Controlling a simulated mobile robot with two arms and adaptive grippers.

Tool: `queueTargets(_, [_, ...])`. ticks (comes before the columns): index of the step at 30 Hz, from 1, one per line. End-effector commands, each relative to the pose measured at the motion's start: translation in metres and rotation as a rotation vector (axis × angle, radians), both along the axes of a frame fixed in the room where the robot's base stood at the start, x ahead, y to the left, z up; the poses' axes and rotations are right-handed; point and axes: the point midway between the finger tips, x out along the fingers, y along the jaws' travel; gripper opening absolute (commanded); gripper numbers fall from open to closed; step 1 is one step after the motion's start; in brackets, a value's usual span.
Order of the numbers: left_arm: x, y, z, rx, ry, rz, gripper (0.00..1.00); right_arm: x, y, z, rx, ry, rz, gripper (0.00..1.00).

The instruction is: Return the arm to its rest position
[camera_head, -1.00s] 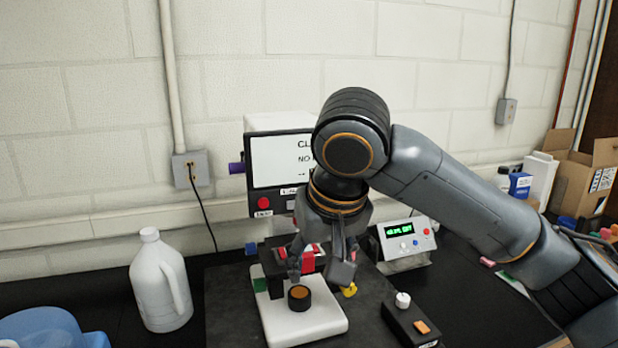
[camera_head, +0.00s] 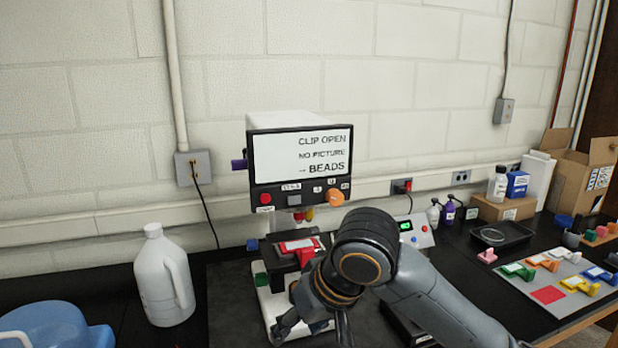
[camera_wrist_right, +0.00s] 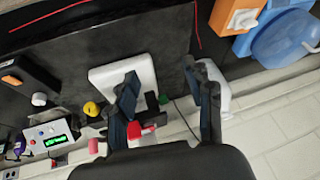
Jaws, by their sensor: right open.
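My right arm (camera_head: 430,300) comes in from the lower right, its wrist bent low in front of the bench device. My right gripper (camera_head: 314,328) points down near the bottom edge, in front of the white base plate (camera_head: 268,300). Its fingers are spread with nothing seen between them. In the right wrist view the open gripper (camera_wrist_right: 160,74) has the white base plate (camera_wrist_right: 112,72) and a red part (camera_wrist_right: 140,130) beyond its fingers. In the head view a red part with a pale label (camera_head: 298,245) sits on the device's black block. My left gripper is not in view.
A white jug (camera_head: 163,278) and a blue container (camera_head: 55,328) stand left. A green-display box (camera_head: 418,230) is partly behind my arm. At right are a black tray (camera_head: 502,236), coloured clips on a grey mat (camera_head: 520,290) and a cardboard box (camera_head: 580,180).

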Motion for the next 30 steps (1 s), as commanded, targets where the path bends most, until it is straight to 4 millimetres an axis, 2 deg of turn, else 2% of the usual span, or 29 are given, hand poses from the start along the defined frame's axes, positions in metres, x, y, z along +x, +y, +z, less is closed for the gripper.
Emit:
queueTargets(1, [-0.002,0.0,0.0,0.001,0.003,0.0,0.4,-0.005,0.002,-0.021,0.032,0.014,0.011,0.52])
queueTargets(6, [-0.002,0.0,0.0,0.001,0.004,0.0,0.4,-0.018,-0.002,-0.072,0.12,0.008,0.015,0.52])
queueTargets(13, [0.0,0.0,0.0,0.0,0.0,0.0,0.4,-0.043,-0.029,-0.14,0.177,-0.004,-0.06,0.52])
queueTargets(17, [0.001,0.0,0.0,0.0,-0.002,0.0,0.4,-0.065,-0.057,-0.179,0.161,-0.008,-0.126,0.52])
queueTargets(21, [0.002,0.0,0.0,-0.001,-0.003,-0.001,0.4,-0.097,-0.095,-0.22,0.098,-0.003,-0.204,0.52])
queueTargets(24, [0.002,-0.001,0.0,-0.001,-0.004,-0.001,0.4,-0.122,-0.124,-0.243,0.036,0.004,-0.25,0.52])
queueTargets(30, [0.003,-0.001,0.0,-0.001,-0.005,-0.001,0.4,-0.168,-0.17,-0.271,-0.087,0.027,-0.304,0.52])
